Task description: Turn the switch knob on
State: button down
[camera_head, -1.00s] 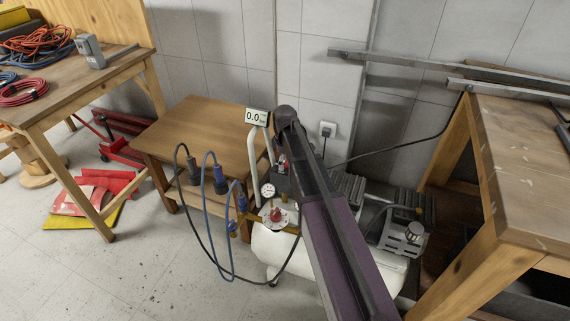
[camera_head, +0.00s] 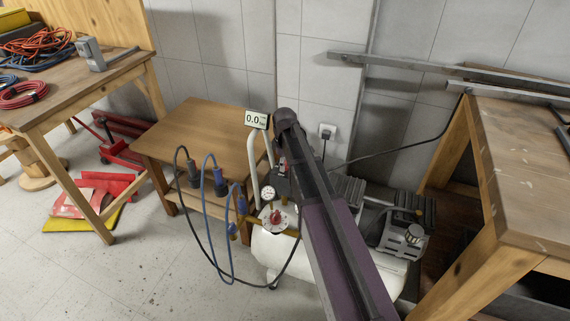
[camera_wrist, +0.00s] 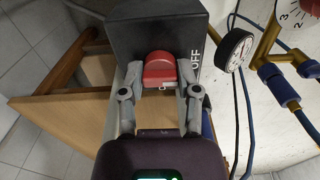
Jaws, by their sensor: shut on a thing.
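The red switch knob (camera_wrist: 160,67) sits on a black switch box (camera_wrist: 150,30) in the wrist view. White lettering on the box reads OFF to the right of the knob, and a second label is partly covered by the knob. My gripper (camera_wrist: 161,76) has a finger on each side of the knob and is shut on it. In the head view the black box (camera_head: 284,187) is mostly hidden behind my arm, and I cannot make out the knob's angle there.
The compressor's white tank (camera_head: 272,248) stands below, with a pressure gauge (camera_head: 268,192) and a red regulator dial (camera_head: 277,217) beside the box. Blue and black hoses hang at left. A wooden table (camera_head: 200,135) stands close behind.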

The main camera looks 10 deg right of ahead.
jog(key=m, duration=0.4)
jog(key=shift+s, duration=0.1)
jog(key=m, duration=0.9)
jog(key=shift+m, duration=2.3)
jog(key=shift+c, duration=1.6)
grip_release()
jog(key=shift+n, duration=0.3)
